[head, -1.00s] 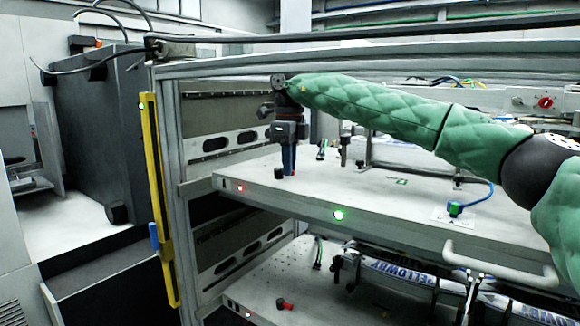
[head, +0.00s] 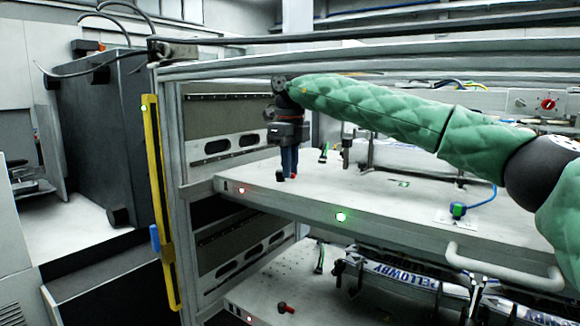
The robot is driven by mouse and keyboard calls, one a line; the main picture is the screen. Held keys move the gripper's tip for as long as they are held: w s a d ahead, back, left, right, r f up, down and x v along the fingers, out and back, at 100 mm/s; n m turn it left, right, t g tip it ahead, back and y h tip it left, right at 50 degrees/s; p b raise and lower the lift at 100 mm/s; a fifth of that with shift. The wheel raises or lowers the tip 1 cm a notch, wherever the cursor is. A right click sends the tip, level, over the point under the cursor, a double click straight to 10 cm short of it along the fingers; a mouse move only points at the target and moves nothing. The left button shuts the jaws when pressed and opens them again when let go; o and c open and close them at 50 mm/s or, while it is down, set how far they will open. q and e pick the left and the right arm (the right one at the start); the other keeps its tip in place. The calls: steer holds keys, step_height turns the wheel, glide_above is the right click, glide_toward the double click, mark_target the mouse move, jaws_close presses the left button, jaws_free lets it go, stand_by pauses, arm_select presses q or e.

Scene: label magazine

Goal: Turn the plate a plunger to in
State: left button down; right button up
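The upper plate (head: 380,190) is a pale shelf in the metal frame, with a red light and a green light on its front edge. A small plunger with a dark knob (head: 280,175) and a bit of red (head: 295,176) sits near its front left corner. My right gripper (head: 288,171) points straight down there, its blue fingers right at the plunger and hiding much of it. I cannot tell whether the fingers close on it. A similar red plunger with a black knob (head: 286,308) lies on the lower plate (head: 262,298). My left gripper is out of view.
My green-sleeved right arm crosses above the upper plate. A white handle (head: 500,270) juts from the plate's front. A yellow upright (head: 158,200) flanks the frame at left.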

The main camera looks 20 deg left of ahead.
steer(key=o, duration=0.3)
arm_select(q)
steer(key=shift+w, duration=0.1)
arm_select(e)
steer(key=shift+o, duration=0.2)
steer(key=shift+r, duration=0.1)
